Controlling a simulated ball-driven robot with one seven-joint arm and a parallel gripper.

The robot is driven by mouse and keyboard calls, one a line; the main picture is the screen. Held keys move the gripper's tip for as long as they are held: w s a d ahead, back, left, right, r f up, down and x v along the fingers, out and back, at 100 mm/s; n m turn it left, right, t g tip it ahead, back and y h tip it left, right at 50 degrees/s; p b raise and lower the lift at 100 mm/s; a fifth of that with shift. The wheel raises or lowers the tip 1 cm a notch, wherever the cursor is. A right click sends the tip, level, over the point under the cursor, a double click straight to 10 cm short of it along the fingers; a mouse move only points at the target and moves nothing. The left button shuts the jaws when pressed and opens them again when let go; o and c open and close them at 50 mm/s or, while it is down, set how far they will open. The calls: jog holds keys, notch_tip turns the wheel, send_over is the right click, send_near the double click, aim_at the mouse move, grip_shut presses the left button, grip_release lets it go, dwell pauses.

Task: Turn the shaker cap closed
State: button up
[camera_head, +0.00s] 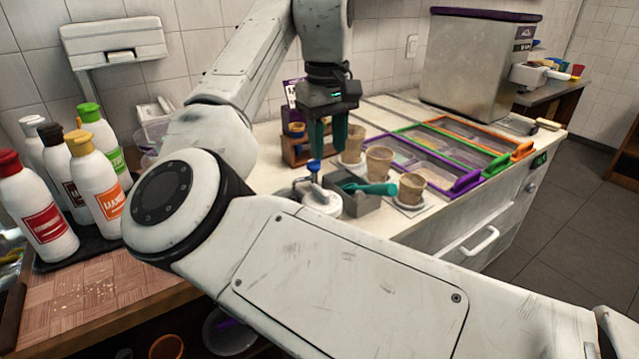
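My gripper (329,152) points down above the counter, with two dark green fingers. A narrow gap shows between them and nothing is visibly held. A small blue-topped item (314,166) stands just below and left of the fingertips, apart from them as far as I can tell. It may be the shaker cap, but it is too small to be sure. Its lower part meets a white rounded object (322,201), partly hidden by my arm. I cannot tell whether any cap is turned open or closed.
A grey box (361,204) with a green-handled scoop (372,188) stands right of the blue-topped item. Paper-coloured cups (379,163) stand close by. Lidded topping bins (440,165) lie to the right. Sauce bottles (96,185) crowd the left. A metal machine (465,65) stands behind.

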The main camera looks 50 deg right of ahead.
aim_at(322, 191)
jog(key=f, duration=0.3)
jog(key=f+b, duration=0.1)
jog(key=f, duration=0.5)
jog(key=shift+w+a+f+b, duration=0.2)
jog(key=shift+w+a+b, duration=0.1)
jog(key=shift+a, duration=0.1)
jog(key=shift+n, duration=0.3)
jog(key=shift+c, duration=0.2)
grip_shut()
